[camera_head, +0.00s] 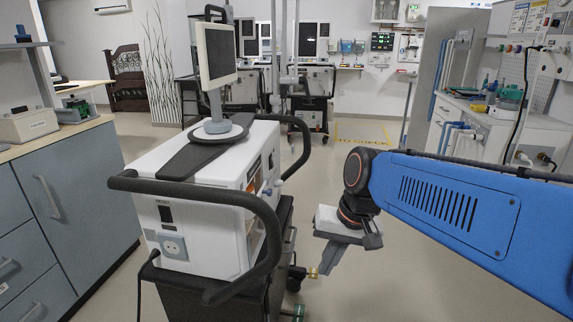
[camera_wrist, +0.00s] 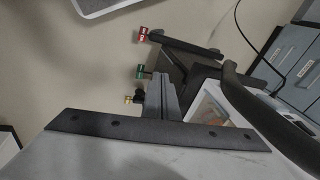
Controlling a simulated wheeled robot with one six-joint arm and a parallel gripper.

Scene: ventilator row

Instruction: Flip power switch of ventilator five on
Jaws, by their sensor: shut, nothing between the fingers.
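A white ventilator (camera_head: 205,215) on a dark cart stands close in front in the head view, with a monitor on top and a black handle around it; no number is readable. I cannot tell a switch position. My gripper (camera_head: 322,268) is right of the cart, pointing down, shut and empty.
Grey-blue cabinets (camera_head: 60,200) stand left of the ventilator, and a white counter (camera_head: 490,120) is at right. More ventilators (camera_head: 310,80) stand at the back. The floor right of the cart is open.

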